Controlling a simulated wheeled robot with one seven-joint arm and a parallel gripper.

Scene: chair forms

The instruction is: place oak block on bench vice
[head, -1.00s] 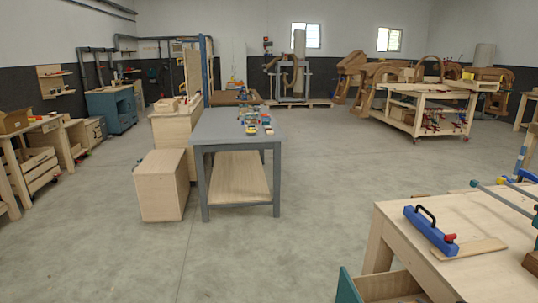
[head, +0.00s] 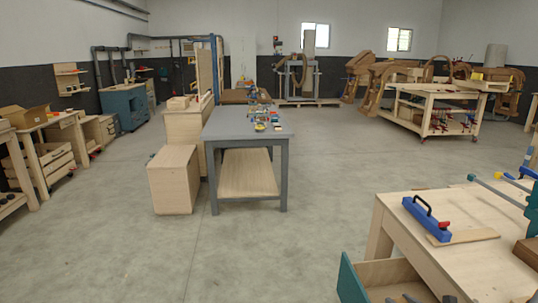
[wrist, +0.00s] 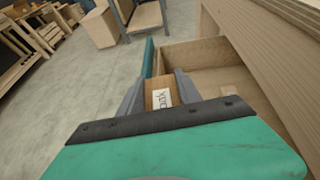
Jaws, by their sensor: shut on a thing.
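In the wrist view my gripper (wrist: 160,92) has its dark grey fingers shut on a wooden block (wrist: 158,84) with a white printed label, which I take as the oak block. The fingers cover its sides. The block is seen over the open drawer (wrist: 195,54); its height above the drawer floor is hard to tell. In the head view a teal part (head: 533,206) stands at the workbench's right side, cut off by the picture edge; it may be the bench vice.
The pale workbench (head: 410,240) holds a blue clamp-like tool (head: 427,218), a thin board (head: 464,237) and a brown block (head: 526,251). Its teal-fronted drawer (head: 351,280) is open. A grey table (head: 230,122) and pale cabinet (head: 173,182) stand ahead. Open floor lies between.

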